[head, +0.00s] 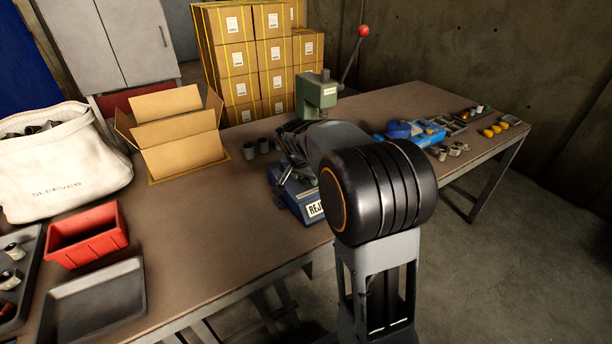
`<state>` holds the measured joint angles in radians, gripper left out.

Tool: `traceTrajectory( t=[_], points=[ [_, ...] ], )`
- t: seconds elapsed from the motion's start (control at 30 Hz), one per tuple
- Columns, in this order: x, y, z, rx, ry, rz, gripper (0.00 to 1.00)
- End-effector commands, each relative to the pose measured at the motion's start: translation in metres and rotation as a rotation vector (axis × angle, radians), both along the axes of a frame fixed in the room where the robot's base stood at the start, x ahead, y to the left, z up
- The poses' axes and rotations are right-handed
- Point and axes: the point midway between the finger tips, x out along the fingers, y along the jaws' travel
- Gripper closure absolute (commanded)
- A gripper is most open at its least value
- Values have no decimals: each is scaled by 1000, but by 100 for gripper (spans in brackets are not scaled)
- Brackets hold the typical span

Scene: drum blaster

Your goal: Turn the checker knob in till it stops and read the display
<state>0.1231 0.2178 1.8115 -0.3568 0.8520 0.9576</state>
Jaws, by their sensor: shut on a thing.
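My gripper (284,184) is dark and sits low over the blue box marked "REJ" (306,206), near the middle of the bench. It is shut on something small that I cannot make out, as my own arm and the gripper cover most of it. A blue device with a rounded top (398,129) stands farther right on the bench, partly behind my arm. I cannot tell whether it is the checker. No knob or display can be read in this view.
A green press (316,93) with a red-tipped lever stands behind my gripper. An open carton (178,140), a red bin (88,236), a grey tray (95,303) and a white sack (62,165) are to the left. The bench (200,235) is bare in front of the carton.

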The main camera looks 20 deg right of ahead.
Motion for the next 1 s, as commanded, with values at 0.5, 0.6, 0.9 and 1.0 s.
traceTrajectory(
  t=[0.5,0.6,0.9,1.0],
  points=[
    [0,0,-1,1,2,-1,75],
    [0,0,-1,1,2,-1,75],
    [0,0,-1,1,1,0,34],
    [0,0,-1,1,1,0,27]
  ],
)
